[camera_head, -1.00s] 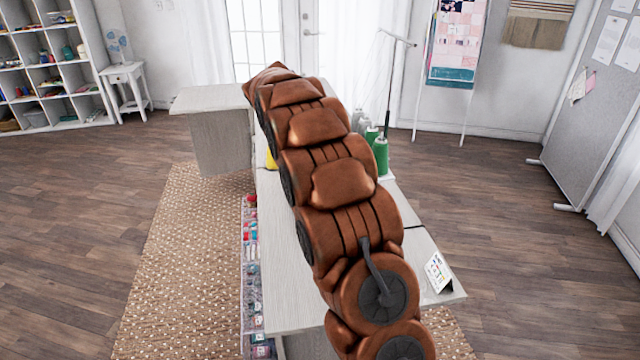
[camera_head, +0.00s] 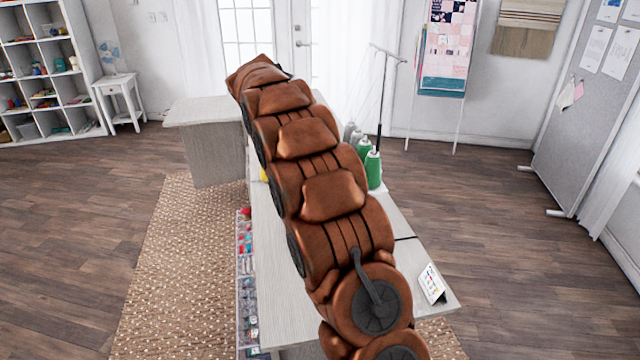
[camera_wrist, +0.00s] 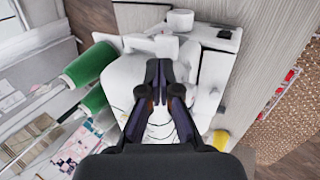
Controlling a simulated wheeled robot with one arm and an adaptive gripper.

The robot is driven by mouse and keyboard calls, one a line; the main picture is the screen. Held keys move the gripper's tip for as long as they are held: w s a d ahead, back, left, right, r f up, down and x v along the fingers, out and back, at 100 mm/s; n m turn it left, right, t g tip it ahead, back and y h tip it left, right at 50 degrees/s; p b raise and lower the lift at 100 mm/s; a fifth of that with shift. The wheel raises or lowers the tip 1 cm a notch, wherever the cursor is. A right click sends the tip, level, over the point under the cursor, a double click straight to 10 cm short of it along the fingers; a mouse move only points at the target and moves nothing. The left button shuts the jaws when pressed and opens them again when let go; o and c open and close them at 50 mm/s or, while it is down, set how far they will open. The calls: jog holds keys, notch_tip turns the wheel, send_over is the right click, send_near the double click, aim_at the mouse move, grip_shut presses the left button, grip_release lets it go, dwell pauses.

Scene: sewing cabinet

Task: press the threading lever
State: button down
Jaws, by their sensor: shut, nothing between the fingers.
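A white machine (camera_wrist: 212,62), apparently a sewing machine, fills the middle of the wrist view. My gripper (camera_wrist: 165,70) is over it with its dark fingers together and nothing between them. I cannot make out which part of the machine is the threading lever, or whether the fingertips touch the machine. In the head view my brown arm hides the machine and my gripper.
Green thread cones (camera_wrist: 90,65) lie left of the fingers in the wrist view; they also stand on the table (camera_head: 283,300) in the head view (camera_head: 373,168). A yellow object (camera_wrist: 220,140) is at lower right. A small card (camera_head: 432,284) stands near the table's front right.

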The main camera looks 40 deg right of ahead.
notch_tip(320, 180, up, 9)
jog(key=a, duration=0.2)
jog(key=shift+w+p, duration=0.4)
jog(key=shift+p, duration=0.05)
jog(key=shift+s+a+f, duration=0.1)
jog(key=shift+a, duration=0.05)
dwell(0.7)
